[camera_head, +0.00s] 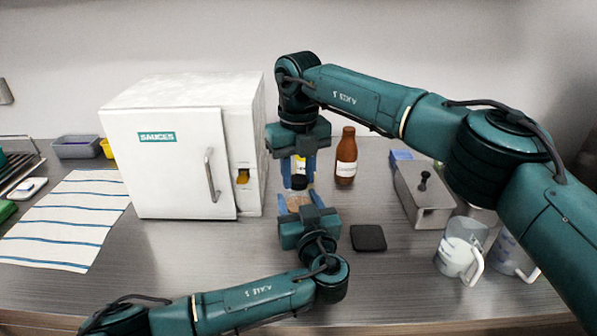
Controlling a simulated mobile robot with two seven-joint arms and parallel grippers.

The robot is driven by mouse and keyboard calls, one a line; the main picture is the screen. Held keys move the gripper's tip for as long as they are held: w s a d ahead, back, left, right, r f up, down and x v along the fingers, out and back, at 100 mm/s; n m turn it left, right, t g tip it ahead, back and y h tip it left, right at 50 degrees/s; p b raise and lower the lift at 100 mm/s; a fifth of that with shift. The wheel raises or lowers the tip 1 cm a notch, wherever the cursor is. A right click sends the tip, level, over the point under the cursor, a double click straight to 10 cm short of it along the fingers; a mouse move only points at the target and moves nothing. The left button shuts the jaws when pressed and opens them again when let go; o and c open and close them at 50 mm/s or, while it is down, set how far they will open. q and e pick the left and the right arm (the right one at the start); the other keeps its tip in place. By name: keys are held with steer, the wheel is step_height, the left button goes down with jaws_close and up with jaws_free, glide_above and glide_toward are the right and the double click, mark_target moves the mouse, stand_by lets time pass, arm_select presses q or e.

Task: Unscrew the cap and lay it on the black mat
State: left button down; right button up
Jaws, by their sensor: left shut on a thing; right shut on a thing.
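The black mat (368,238) lies flat and bare on the steel counter, right of my grippers. My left gripper (297,200) comes from the front and is shut on a tan container (297,203), mostly hidden between its fingers. My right gripper (298,183) points down from above and is shut on a dark cap (298,182) at the top of the container. The cap and container look in line; I cannot tell whether they are apart or how loose the cap is.
A brown bottle (346,158) and a yellow-and-white labelled thing (303,168) stand behind. A white SAUCES cabinet (165,165) is left. A lidded metal box (425,200) and clear jugs (460,255) are right. Counter around the mat is clear.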

steer(key=n, duration=1.5)
steer(key=shift+n, duration=0.3)
steer(key=n, duration=0.4)
steer(key=shift+n, duration=0.3)
steer(key=n, duration=1)
steer(key=shift+n, duration=0.3)
steer(key=shift+r, duration=0.3)
steer(key=shift+r, duration=0.9)
